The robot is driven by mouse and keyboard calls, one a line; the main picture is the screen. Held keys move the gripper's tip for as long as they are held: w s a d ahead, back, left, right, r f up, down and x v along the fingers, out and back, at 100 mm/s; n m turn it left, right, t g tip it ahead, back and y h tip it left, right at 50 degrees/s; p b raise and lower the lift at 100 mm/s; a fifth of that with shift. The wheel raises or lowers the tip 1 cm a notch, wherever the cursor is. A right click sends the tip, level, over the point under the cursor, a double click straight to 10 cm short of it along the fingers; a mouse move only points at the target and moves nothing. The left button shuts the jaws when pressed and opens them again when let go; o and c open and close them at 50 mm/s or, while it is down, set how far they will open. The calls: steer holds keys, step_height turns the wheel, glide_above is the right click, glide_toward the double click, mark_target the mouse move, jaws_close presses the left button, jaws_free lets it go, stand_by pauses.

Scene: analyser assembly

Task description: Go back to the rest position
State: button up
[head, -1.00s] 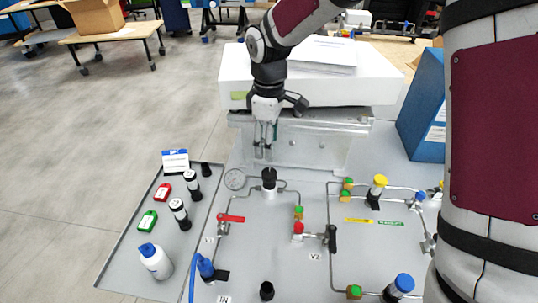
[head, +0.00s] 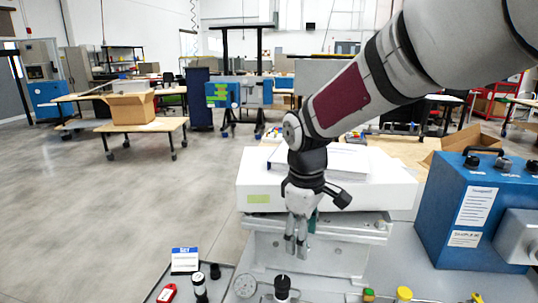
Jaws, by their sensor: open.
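My gripper (head: 296,246) hangs fingers-down in the head view, in front of a grey metal bracket (head: 350,250) and above the panel. Its two fingers are a little apart with nothing between them. Just below the fingertips is a black knob (head: 282,287) on the panel, with a visible gap between.
A white box (head: 255,190) with papers on top stands behind my gripper. A blue instrument case (head: 474,210) stands at the right. At the bottom left are a red item (head: 167,293), a black-and-white cylinder (head: 200,288) and a blue-and-white card (head: 185,260). Open floor lies left.

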steer(key=s+d+r+m+t, duration=0.2)
steer(key=s+d+r+m, duration=0.5)
steer(key=s, duration=0.5)
steer(key=s+d+m+t, duration=0.1)
steer(key=s+d+m, duration=0.3)
steer(key=s, duration=0.7)
steer(key=shift+s+d+r+t+y, duration=0.25)
steer(key=shift+s+r+t+y, duration=0.05)
steer(key=shift+s+r, duration=0.1)
